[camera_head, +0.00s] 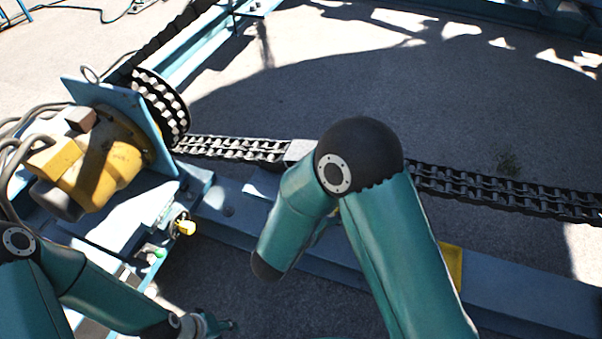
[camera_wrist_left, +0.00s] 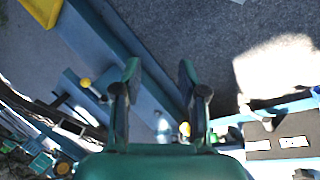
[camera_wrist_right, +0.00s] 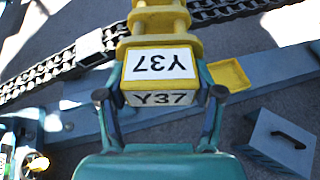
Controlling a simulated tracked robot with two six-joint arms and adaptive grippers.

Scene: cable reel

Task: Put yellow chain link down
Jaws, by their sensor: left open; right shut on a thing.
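In the right wrist view, the yellow chain link (camera_wrist_right: 160,45) is a ribbed yellow piece with a block end labelled Y37. My right gripper (camera_wrist_right: 161,94) is shut on that block end, one finger on each side. In the head view my right arm hides this gripper and most of the link. My left gripper (camera_head: 231,325) is low at the left of the head view. In the left wrist view (camera_wrist_left: 158,74) its fingers are apart with nothing between them.
A shallow yellow tray (camera_wrist_right: 230,74) is on the blue beam (camera_wrist_right: 275,62); part shows in the head view (camera_head: 452,262). Behind the beam runs a black chain (camera_head: 235,148) with a pale grey link (camera_head: 298,151). A blue box (camera_wrist_right: 268,148) with a black handle stands right. A yellow motor (camera_head: 95,165) is left.

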